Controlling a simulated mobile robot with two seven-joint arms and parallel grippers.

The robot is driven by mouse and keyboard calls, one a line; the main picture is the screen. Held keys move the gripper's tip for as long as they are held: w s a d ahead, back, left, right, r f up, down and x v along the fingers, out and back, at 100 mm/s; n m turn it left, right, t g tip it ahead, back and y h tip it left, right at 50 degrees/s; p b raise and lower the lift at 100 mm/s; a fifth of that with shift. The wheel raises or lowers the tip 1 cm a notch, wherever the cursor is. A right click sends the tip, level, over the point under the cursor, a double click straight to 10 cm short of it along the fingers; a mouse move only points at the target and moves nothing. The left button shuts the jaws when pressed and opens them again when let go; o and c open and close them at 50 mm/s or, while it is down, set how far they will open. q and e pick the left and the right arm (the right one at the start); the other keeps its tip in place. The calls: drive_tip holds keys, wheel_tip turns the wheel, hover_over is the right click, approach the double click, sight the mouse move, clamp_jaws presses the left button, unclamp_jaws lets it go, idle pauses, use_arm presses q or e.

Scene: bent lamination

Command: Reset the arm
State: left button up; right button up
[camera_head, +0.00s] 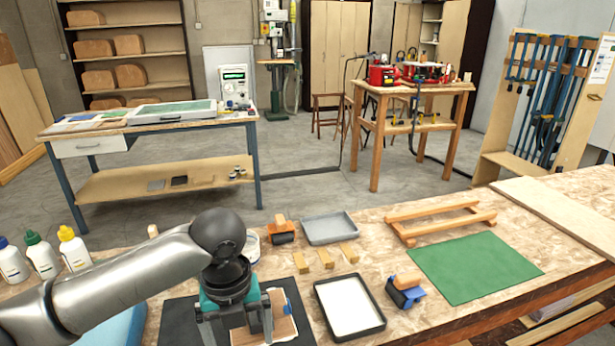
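My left arm comes in from the left and bends down at its wrist. Its gripper (237,326) points down over the black mat (180,312) at the front of the workbench. Its two fingers stand apart, one on each side of part of a brown wooden piece (283,325) that lies on the mat. I cannot tell whether the fingers touch this piece; the gripper body hides part of it. My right arm and gripper do not show.
Bottles (73,248) stand at the bench's left. A white-filled tray (349,306), a blue-edged applicator (405,290), a grey tray (330,228), small wood blocks (325,258) and a wooden frame (440,219) lie right of the gripper. The green mat (476,267) is bare.

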use_arm(q)
drive_tip(key=s+d+f+n+t+h, duration=0.2)
drive_tip(key=s+d+f+n+h, duration=0.35)
drive_tip(key=n, duration=0.75)
drive_tip(key=s+a+f+n+t+y, duration=0.1)
drive_tip(key=s+a+f+n+y, duration=0.15)
drive_tip(key=s+a+n, duration=0.5)
drive_tip(key=s+a+f+n+y, duration=0.2)
drive_tip(key=s+a+n+y, duration=0.15)
drive_tip(key=n, duration=0.65)
wheel_tip(320, 180, down, 23)
drive_tip(key=s+g, duration=0.1)
drive_tip(key=s, duration=0.1)
drive_tip(key=s+a+f+g, duration=0.1)
drive_tip(key=s+a+f, duration=0.1)
drive_tip(key=s+f, duration=1.2)
drive_tip(key=shift+s+a+b, duration=0.2)
drive_tip(key=shift+s+b, duration=0.15)
drive_tip(key=shift+s, duration=0.55)
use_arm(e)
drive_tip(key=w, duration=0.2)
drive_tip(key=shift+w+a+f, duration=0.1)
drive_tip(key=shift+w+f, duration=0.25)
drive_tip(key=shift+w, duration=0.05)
